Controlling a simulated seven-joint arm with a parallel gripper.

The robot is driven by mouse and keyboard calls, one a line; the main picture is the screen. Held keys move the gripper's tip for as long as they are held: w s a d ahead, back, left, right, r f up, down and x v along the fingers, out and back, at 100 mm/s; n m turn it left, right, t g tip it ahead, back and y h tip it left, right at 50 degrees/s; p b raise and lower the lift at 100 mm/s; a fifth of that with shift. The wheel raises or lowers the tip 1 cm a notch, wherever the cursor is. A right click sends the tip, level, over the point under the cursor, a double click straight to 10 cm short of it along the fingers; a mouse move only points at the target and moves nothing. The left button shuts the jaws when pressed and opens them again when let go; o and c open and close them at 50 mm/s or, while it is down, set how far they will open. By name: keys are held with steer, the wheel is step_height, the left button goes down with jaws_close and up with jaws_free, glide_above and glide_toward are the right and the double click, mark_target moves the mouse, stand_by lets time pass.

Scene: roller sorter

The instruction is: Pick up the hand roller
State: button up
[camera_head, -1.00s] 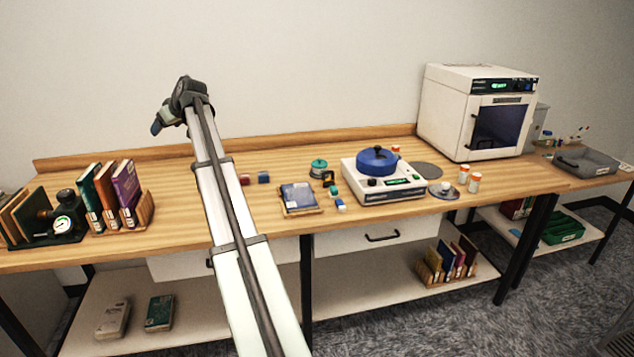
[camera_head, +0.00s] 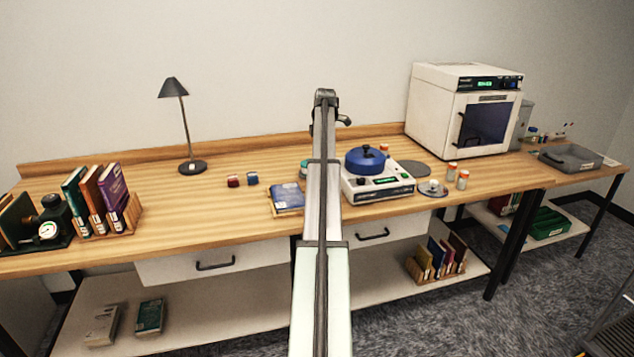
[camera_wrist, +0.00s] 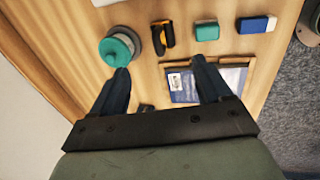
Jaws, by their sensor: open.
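A small black-and-orange piece (camera_wrist: 162,38), which looks like the hand roller, lies on the wooden bench in the wrist view. It sits between a round teal-topped container (camera_wrist: 120,46) and a teal block (camera_wrist: 207,31). My gripper (camera_wrist: 160,66) is open and empty; its two dark fingers point toward the piece, which appears beyond and between the fingertips. In the head view my gripper (camera_head: 343,121) is raised above the bench, and my arm hides the piece there.
A blue book (camera_head: 288,197) lies on a wooden tray beside my arm. A white device with a blue lid (camera_head: 367,158) stands just right. The bench left of centre is mostly clear.

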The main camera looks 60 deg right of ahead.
steer(key=x, duration=0.5)
steer(key=s+x, duration=0.1)
steer(key=x, duration=0.2)
steer(key=shift+d+f, duration=0.3)
steer(key=shift+f, duration=0.05)
steer(key=shift+w+x, duration=0.2)
steer(key=shift+x, duration=2.5)
steer(key=shift+a, duration=0.2)
steer(key=c, duration=1.2)
